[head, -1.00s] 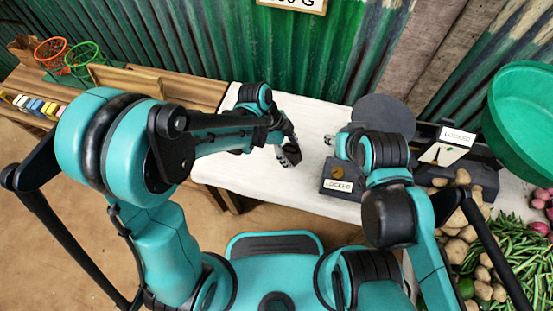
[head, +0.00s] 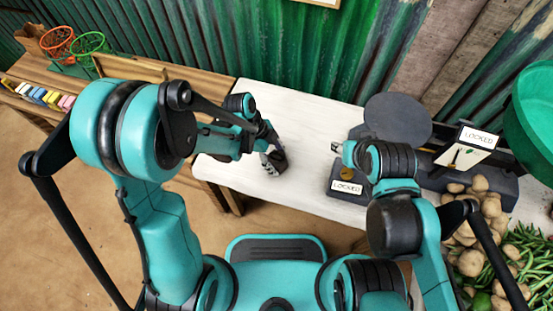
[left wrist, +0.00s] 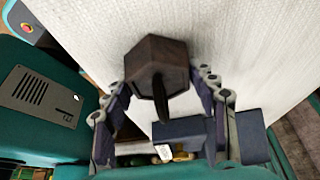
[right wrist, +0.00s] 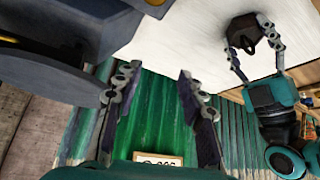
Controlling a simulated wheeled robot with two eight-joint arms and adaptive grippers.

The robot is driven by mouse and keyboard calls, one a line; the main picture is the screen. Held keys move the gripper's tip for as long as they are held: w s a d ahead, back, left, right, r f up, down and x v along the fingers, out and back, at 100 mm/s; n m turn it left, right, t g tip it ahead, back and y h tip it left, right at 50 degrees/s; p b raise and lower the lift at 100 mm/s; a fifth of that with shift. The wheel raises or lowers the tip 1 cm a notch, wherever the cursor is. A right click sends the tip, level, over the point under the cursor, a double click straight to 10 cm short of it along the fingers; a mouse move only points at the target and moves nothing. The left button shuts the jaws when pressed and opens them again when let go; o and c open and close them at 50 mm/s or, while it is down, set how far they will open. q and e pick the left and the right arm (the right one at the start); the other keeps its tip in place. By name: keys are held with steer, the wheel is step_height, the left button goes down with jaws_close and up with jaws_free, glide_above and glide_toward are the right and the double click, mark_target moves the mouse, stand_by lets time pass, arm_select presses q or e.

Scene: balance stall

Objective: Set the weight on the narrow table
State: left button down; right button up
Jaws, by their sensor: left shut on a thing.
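I cannot tell whether the weight touches the tabletop. The right wrist view also shows the weight (right wrist: 240,30) in the left gripper. A wooden table (head: 115,68) adjoins at the left; I cannot tell which table is the narrow one. My right gripper (right wrist: 157,80) is open and empty, beside the scale.
A dark scale with a round plate (head: 398,118) and "LOCKED" signs (head: 347,187) stands at the right. Potatoes (head: 482,205), beans and a green bowl (head: 535,110) lie beyond. Two wire baskets (head: 90,42) and coloured blocks (head: 38,95) are at the left. The white top's middle is clear.

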arm_select(q)
steer(key=c, duration=0.5)
jaws_free()
steer(key=shift+f, duration=0.1)
steer(key=p+v, duration=0.5)
steer(key=v, duration=0.7)
steer(key=shift+s+a+r+n+t+y, duration=0.75)
steer(key=shift+s+a+r+n+t, duration=0.95)
steer(key=shift+n, duration=1.9)
steer(key=shift+s+a+r+n+t+y, duration=0.6)
steer(key=shift+a+r+n+t, duration=0.55)
steer(key=shift+a+r+n, duration=1.9)
steer(key=shift+s+a+r+n+t+y, duration=0.95)
steer(key=shift+a+n+t, duration=0.75)
steer(key=shift+n, duration=2.45)
steer(key=shift+a+r+g, duration=0.1)
steer(key=shift+a+g, duration=0.1)
steer(key=shift+g, duration=0.05)
